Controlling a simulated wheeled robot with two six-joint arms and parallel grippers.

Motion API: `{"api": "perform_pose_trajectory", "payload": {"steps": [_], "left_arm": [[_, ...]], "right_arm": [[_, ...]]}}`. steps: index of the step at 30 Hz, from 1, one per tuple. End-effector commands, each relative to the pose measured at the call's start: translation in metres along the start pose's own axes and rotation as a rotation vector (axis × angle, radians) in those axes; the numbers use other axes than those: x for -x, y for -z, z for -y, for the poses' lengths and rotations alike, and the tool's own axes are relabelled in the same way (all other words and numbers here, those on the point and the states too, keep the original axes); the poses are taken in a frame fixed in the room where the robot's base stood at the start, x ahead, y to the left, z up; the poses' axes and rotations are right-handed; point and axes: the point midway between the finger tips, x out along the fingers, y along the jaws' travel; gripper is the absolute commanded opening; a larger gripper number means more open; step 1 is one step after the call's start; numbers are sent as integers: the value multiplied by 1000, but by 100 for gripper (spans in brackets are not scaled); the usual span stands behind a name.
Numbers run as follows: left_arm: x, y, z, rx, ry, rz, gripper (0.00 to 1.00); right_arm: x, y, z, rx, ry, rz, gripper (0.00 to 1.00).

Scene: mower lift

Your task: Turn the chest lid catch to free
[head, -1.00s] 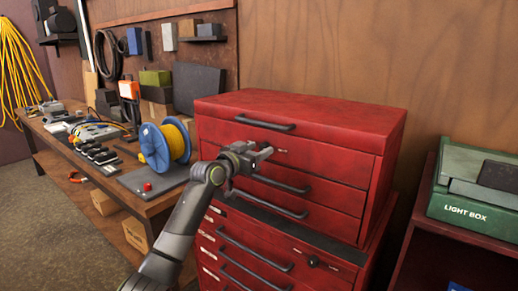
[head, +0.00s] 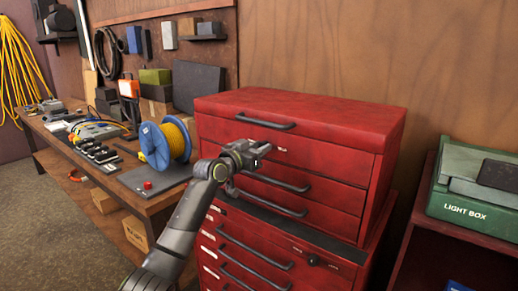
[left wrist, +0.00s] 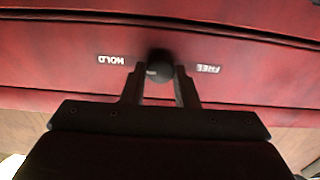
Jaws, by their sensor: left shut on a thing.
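The red tool chest (head: 300,112) stands against the wooden wall with its lid down. My left gripper (head: 262,149) is at the upper front of the chest, just below the top handle. In the left wrist view, its two fingers are shut on the round black catch knob (left wrist: 158,62), one on each side. A small pale mark shows on the knob's lower left part. The upside-down labels HOLD (left wrist: 110,59) and FREE (left wrist: 208,68) flank the knob, left and right in this view. In the head view the gripper hides the knob. My right gripper is not in view.
A workbench (head: 165,205) at left bears a blue reel (head: 155,147) of yellow cable close to my arm. Drawer handles (head: 283,182) stick out below the gripper. A green light box (head: 470,200) sits on a shelf at right.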

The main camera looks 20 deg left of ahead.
Motion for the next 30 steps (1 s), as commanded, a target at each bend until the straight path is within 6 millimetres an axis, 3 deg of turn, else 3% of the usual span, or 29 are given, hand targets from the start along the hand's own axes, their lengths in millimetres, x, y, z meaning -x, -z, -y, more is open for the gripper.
{"api": "perform_pose_trajectory", "payload": {"steps": [11,30], "left_arm": [[0,3,1,176,1,1,4],[0,2,2,777,1,1,4]], "right_arm": [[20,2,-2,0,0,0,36],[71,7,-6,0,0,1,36]]}}
